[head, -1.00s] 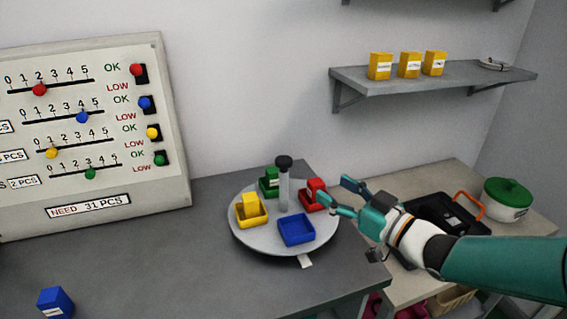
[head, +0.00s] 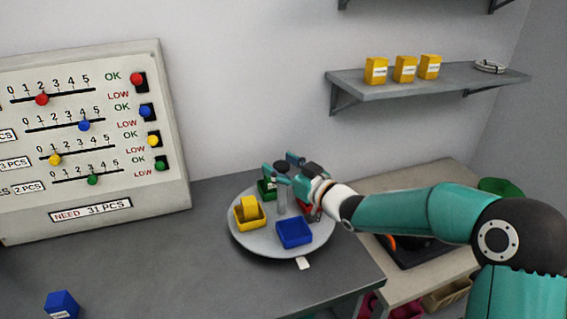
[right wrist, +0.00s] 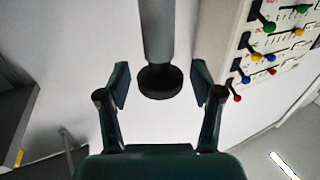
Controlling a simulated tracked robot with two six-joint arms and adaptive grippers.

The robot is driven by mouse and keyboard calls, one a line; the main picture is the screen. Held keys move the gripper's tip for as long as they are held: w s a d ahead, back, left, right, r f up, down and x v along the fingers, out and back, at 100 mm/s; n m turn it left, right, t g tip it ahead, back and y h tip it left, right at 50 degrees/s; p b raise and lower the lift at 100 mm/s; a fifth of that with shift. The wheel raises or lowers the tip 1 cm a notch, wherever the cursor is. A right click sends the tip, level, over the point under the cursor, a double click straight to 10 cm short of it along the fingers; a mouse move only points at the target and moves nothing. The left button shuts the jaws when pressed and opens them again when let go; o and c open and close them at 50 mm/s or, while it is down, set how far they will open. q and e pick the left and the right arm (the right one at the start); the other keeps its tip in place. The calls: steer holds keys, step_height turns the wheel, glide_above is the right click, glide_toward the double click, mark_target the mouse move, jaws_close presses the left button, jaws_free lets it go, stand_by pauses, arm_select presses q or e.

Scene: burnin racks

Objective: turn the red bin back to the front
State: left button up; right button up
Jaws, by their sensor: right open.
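The round grey turntable (head: 262,240) stands on the dark table and carries red, green, yellow and blue bins. The red bin (head: 304,208) is at its right, mostly hidden behind my right gripper. The blue bin (head: 294,232) is at the front, the yellow bin (head: 249,216) at the left and the green bin (head: 266,190) at the back. My right gripper (head: 279,166) is open at the central post (head: 282,200) with its dark knob. In the right wrist view the post and knob (right wrist: 160,82) show between the open fingers. My left gripper is not in view.
A white tab (head: 303,263) lies at the turntable's front edge. A blue box (head: 61,305) sits at the table's front left. The slider board (head: 90,140) stands at the left. A shelf (head: 430,85) with yellow boxes hangs above right.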

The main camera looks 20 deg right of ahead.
steer(key=shift+c, duration=0.3)
jaws_close()
steer(key=shift+d, duration=0.1)
